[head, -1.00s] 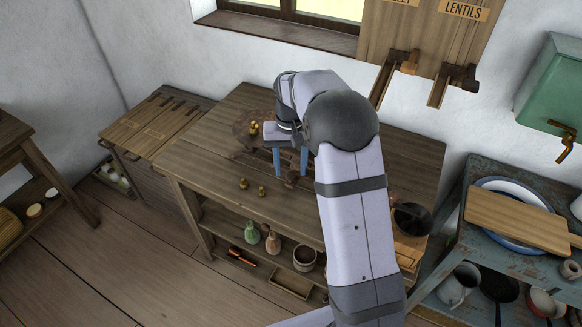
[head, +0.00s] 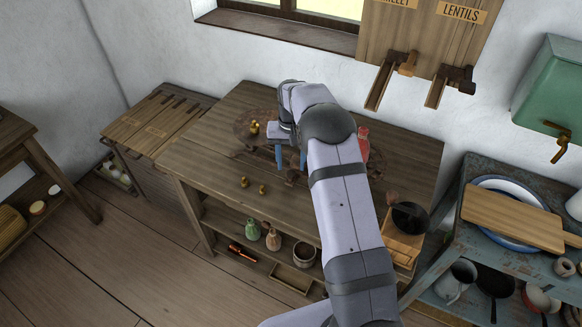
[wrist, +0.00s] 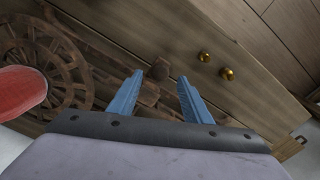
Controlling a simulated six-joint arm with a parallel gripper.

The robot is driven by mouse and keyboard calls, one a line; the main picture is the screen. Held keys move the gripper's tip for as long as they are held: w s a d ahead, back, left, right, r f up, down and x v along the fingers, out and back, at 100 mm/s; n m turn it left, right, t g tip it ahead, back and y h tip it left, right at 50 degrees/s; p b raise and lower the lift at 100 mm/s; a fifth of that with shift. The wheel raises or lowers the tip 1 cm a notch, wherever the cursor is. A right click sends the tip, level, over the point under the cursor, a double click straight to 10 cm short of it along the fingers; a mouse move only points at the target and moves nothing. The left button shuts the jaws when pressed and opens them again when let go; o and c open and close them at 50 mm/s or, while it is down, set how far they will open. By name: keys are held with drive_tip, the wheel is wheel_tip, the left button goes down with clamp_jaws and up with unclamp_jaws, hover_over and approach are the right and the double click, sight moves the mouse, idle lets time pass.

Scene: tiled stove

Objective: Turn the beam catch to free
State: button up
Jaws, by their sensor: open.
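My gripper (head: 291,160) is open over the middle of the wooden table, its two blue fingers pointing down. In the wrist view the fingers (wrist: 160,78) are apart, with a small dark wooden block (wrist: 159,69) just beyond and between their tips. The block sits by a dark wooden beam (wrist: 105,78) running diagonally. I cannot tell for sure whether this block is the beam catch, or how it is turned. I cannot tell whether the fingers touch it. A spoked wooden round (wrist: 62,62) lies at the left. My arm hides part of this in the head view.
A red object (head: 363,143) stands right of my arm and shows at the left of the wrist view (wrist: 20,90). Two brass weights (head: 244,182) stand near the table's front edge. More brass pieces (head: 254,127) sit on a dark round. A black pan (head: 410,217) is at the right.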

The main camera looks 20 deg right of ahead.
sight(291, 173)
drive_tip(key=shift+f+p, duration=0.5)
drive_tip(key=shift+f, duration=1.3)
drive_tip(key=c, duration=1.1)
drive_tip(key=shift+o, duration=0.2)
drive_tip(key=shift+m, duration=0.3)
drive_tip(key=m+b, duration=0.2)
drive_tip(key=m, duration=0.3)
drive_tip(key=m+b, duration=0.1)
drive_tip(key=m, duration=0.4)
